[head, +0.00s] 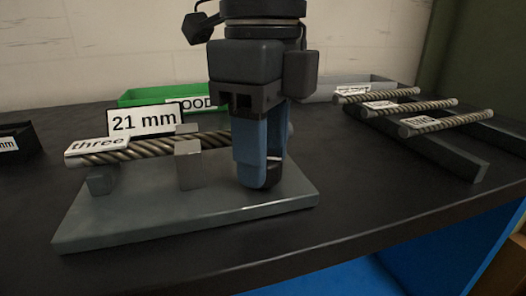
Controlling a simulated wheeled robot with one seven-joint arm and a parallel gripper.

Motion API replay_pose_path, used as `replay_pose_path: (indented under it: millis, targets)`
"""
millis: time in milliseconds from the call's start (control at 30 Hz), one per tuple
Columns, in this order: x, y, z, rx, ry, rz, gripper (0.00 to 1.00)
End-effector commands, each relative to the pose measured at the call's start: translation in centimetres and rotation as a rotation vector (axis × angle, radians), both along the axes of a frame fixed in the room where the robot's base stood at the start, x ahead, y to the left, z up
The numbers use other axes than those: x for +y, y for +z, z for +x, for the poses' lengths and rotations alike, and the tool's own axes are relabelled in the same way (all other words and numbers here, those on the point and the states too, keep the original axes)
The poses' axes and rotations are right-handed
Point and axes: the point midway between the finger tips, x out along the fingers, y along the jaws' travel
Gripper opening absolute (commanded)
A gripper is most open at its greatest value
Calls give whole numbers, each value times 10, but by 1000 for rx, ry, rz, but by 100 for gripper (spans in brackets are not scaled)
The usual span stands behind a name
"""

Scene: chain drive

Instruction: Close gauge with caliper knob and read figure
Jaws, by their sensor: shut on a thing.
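The gauge (185,218) is a grey base plate with upright blocks on the black bench. A twisted steel rope piece (190,147) with a white tag reading "three" (97,146) lies across it, resting near a small dark block at the left. A grey jaw block (188,168) stands in front of the rope's middle. A sign behind it reads "21 mm" (146,121). My gripper (262,178), with blue fingers, points down over the right of the gauge and is shut on what appears to be the caliper knob, mostly hidden by the fingers.
A green tray (150,98) with a partly hidden "OOD" label stands behind the gauge, a grey tray (335,91) at the back right. A dark rack (430,148) at right holds three tagged rope pieces. A dark box (15,146) is at far left.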

Motion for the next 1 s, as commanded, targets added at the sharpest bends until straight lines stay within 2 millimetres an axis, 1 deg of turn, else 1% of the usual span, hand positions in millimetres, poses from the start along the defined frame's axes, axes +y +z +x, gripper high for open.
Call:
replay_pose_path:
  millis: [200,567,600,833,867,1000]
  targets:
    - [0,1,1,-2,-33,0,11]
    - [0,1,1,-2,-36,0,11]
    - [0,1,1,-2,-36,0,43]
    - [-1,1,1,-2,-36,0,65]
    - [-1,1,1,-2,-36,0,67]
    - [-1,0,2,-4,-37,-1,67]
